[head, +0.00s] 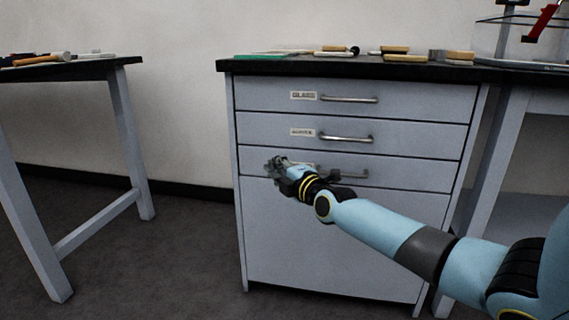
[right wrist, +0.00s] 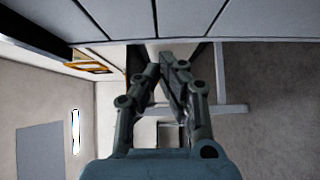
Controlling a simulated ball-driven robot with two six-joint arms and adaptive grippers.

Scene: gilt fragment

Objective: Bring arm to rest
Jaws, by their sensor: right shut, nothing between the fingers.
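My right arm reaches in from the lower right in the head view. Its gripper (head: 277,166) is in front of the lowest drawer (head: 408,174) of a grey-blue cabinet and covers part of that drawer's label. In the right wrist view the two fingers of the gripper (right wrist: 164,60) come together at the tips, with nothing held between them. The drawer fronts run along the top of that view. I cannot tell how far the fingertips are from them. My left gripper is in neither view.
The cabinet has an upper drawer (head: 425,104) and a middle drawer (head: 420,135), both closed, with metal handles. Tools lie on its dark top (head: 290,66). A separate table (head: 100,70) stands at left, with open floor (head: 190,240) between them.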

